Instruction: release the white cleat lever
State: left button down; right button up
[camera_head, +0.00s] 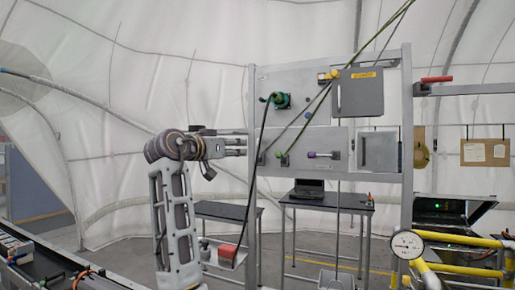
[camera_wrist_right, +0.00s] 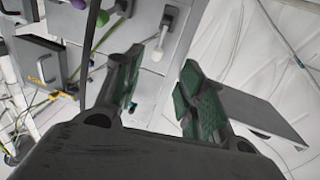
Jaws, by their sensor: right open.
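My right gripper (camera_head: 243,143) is in front of the left post of the panel frame in the head view. In the right wrist view its green-padded fingers (camera_wrist_right: 160,95) are spread, with nothing between the pads. A small pale lever-like part (camera_wrist_right: 165,25) shows beyond the fingertips on the panel in the wrist view, apart from them. It may be the white cleat lever, but I cannot be sure. In the head view I cannot make out the lever; the gripper may hide it. My left gripper is out of view.
A gauge (camera_head: 407,244) and yellow pipes are at lower right.

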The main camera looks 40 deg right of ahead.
aim_at(259, 147)
jog(key=p+x, duration=0.4)
jog(key=x, duration=0.9)
jog(key=shift+d, duration=0.15)
jog(key=shift+w, duration=0.1)
grip_shut()
